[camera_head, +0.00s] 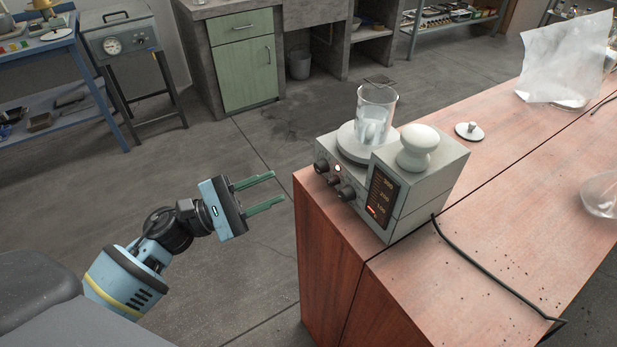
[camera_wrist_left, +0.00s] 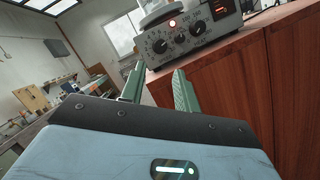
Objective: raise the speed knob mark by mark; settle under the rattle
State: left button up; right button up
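A grey stirrer unit (camera_head: 437,177) stands on the wooden bench near its front left corner. Its front has several dark knobs, a small lit lamp and a display panel (camera_head: 382,197) with a scale and a glow near its low end. A glass beaker (camera_head: 375,117) with clear, swirled liquid sits on the round plate. My right gripper is not in view.
A white rounded knob-like piece (camera_head: 418,148) sits on top of the unit. Floor left of the bench is free.

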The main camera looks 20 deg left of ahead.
aim_at(316, 170)
pick_arm(q)
jog(key=w+d+r+m, duration=0.1)
jog(key=w+d+m+g+p, duration=0.1)
jog(key=d, duration=0.1)
jog(key=w+d+r+m+p, duration=0.1)
jog(key=w+d+m, duration=0.1)
jog(key=shift+d+r, duration=0.1)
jog(key=shift+r, duration=0.25)
jog(key=shift+w+d, duration=0.4)
jog(key=shift+d, duration=0.2)
jog(key=shift+c, duration=0.2)
grip_shut()
jog(key=shift+f+h, duration=0.1)
jog(key=shift+h, duration=0.2)
